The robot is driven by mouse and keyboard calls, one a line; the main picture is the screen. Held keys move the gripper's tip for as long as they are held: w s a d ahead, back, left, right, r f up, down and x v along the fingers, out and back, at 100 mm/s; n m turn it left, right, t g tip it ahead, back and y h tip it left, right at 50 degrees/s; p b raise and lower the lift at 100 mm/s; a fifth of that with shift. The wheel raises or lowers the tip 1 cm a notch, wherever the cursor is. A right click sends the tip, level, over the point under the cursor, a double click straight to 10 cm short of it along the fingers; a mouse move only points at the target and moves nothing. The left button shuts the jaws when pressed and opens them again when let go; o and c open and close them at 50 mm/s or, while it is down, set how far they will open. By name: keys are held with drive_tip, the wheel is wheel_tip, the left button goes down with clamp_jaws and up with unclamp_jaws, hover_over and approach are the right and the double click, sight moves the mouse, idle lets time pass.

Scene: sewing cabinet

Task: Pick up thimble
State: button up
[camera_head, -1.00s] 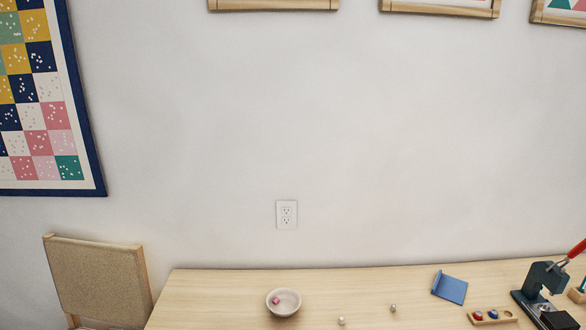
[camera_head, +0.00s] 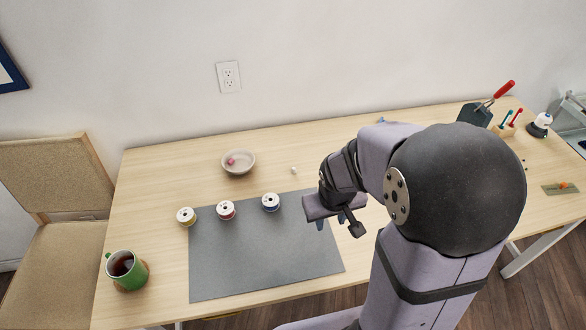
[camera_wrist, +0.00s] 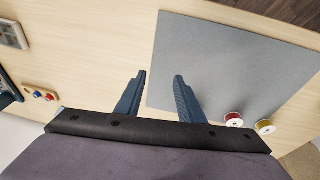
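No thimble can be made out for certain. A tiny pale object (camera_head: 294,170) lies on the table to the right of the bowl in the head view, too small to identify. My gripper (camera_head: 331,222) hangs over the right part of the grey mat (camera_head: 265,258), to the right of and nearer than that pale object. In the wrist view my gripper (camera_wrist: 160,78) has its two blue fingers apart with nothing between them. My arm hides part of the table to the right. The wrist view shows no thimble between or near the fingertips.
A bowl (camera_head: 238,162) with a pink item stands toward the back. Yellow-tinged (camera_head: 186,216), red (camera_head: 226,210) and blue (camera_head: 270,202) spools line the mat's far side. A green mug (camera_head: 124,268) stands at the front left. A small tray (camera_wrist: 40,88) shows in the wrist view.

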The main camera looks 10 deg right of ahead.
sight(294, 168)
drive_tip(key=w+d+f+n+t, duration=0.1)
drive_tip(key=w+f+t, duration=0.1)
drive_tip(key=w, duration=0.4)
drive_tip(key=w+d+f+t+y, duration=0.1)
drive_tip(key=w+f+t, duration=0.1)
drive_tip(key=w, duration=0.5)
drive_tip(key=w+d+f+n+t+y, duration=0.1)
drive_tip(key=w+f+t, duration=0.1)
drive_tip(key=w, duration=0.5)
drive_tip(key=shift+d+n+b, duration=0.3)
drive_tip(key=shift+b, duration=0.05)
drive_tip(key=w+y, duration=0.1)
drive_tip(key=w+a+f+t, duration=0.1)
drive_tip(key=w+a+f+n+y, duration=0.1)
drive_tip(key=shift+w+f+y, duration=0.1)
drive_tip(key=shift+w+y, duration=0.05)
drive_tip(key=shift+y, duration=0.15)
drive_tip(key=shift+w+a+f+n+t+y, duration=0.3)
drive_tip(key=shift+a+t+y, duration=0.1)
drive_tip(key=shift+y, duration=0.1)
drive_tip(key=shift+p+x, duration=0.95)
drive_tip(key=shift+x, duration=2.55)
drive_tip(key=shift+s+a, duration=0.1)
drive_tip(key=shift+c, duration=0.7)
clamp_jaws()
